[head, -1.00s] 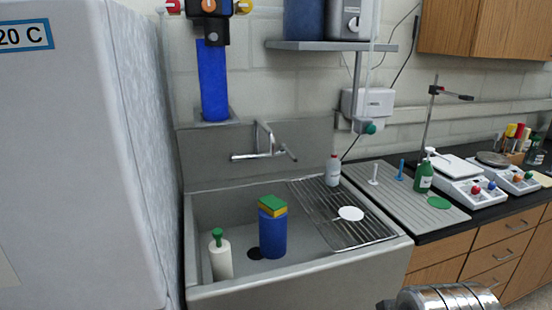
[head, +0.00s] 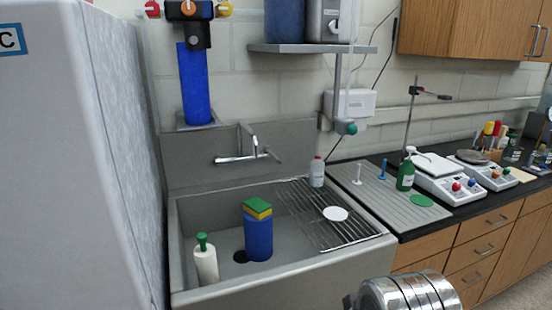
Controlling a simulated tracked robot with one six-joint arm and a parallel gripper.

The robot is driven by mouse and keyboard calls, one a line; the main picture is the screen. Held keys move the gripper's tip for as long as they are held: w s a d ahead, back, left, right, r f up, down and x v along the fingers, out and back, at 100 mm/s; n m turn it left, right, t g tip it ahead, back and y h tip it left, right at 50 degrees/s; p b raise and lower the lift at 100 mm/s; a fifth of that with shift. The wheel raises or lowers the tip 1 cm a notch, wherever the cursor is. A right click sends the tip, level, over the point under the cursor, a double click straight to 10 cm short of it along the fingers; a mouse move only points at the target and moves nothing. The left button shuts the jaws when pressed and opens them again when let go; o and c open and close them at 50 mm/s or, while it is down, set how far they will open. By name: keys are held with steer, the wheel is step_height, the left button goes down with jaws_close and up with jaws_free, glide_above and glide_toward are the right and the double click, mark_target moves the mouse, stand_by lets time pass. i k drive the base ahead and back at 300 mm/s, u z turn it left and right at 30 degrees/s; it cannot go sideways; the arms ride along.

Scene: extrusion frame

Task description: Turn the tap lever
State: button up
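The chrome tap (head: 236,159) is mounted on the steel backsplash above the sink, with its spout pointing left. Its lever (head: 271,154) sticks out at the right end of the tap body. Nothing touches the tap or the lever. A silver, rounded part of my arm shows at the bottom right. My gripper's fingers are not visible in this view.
The steel sink (head: 180,235) holds a blue container (head: 258,238) with a sponge (head: 257,208) on top and a white bottle (head: 205,263). A wire rack (head: 300,205) with a white disc (head: 335,214) covers its right side. A tall white cabinet (head: 70,170) stands close at left.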

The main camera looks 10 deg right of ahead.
mark_target(267, 147)
steer(key=z, duration=0.05)
steer(key=i, duration=0.95)
steer(key=u, duration=0.05)
